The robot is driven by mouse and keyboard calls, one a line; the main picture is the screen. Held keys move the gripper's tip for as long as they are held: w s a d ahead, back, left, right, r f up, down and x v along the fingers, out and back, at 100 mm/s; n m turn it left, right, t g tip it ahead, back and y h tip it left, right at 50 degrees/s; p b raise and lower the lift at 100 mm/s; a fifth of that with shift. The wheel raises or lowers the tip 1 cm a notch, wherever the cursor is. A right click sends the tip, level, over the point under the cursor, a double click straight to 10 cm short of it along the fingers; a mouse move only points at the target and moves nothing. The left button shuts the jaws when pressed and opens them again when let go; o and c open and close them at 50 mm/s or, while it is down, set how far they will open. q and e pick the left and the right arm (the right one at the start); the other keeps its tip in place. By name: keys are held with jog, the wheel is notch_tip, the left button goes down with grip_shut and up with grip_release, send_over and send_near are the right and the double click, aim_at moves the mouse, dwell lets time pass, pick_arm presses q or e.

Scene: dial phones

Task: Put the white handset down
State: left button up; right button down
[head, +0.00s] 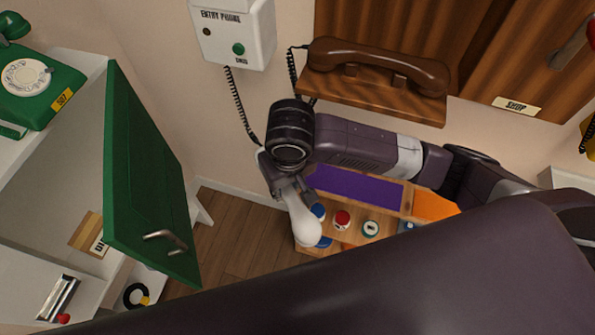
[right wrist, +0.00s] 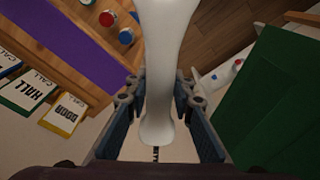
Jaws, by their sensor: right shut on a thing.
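The white handset (head: 305,222) hangs in my right gripper (head: 286,187), which is shut on it, above the wooden board near the wall. In the right wrist view the handset (right wrist: 168,60) runs between the two fingers of the gripper (right wrist: 160,105), its near end toward the palm. The white entry phone box (head: 255,30) with a green button is on the wall, above and left of the gripper. A black coiled cord (head: 238,105) hangs from it down to behind my wrist. My left gripper is not in view.
A brown handset (head: 375,62) rests on a wooden wall shelf (head: 375,97). A green cabinet door (head: 145,180) stands open at left, below a green dial phone (head: 38,85). The wooden board (head: 375,252) carries red, green and blue pieces and a purple strip (head: 355,187).

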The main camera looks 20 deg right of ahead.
jog(key=w+d, duration=0.1)
jog(key=w, duration=0.1)
jog(key=w+d+f, duration=0.1)
jog(key=w, duration=0.1)
jog(key=w+d, duration=0.2)
jog(key=shift+w+f+p, duration=0.1)
jog(key=shift+f+p, duration=0.1)
jog(key=shift+p, duration=0.1)
notch_tip(320, 180, down, 5)
jog(key=shift+w+d+f, duration=0.15)
jog(key=shift+f, duration=0.1)
jog(key=shift+f, duration=0.1)
jog(key=shift+f+p, duration=0.35)
jog(key=shift+f, duration=0.1)
jog(key=c, duration=1.7)
grip_release()
jog(key=shift+f, duration=0.2)
jog(key=shift+o, duration=0.2)
jog(key=shift+r, duration=0.1)
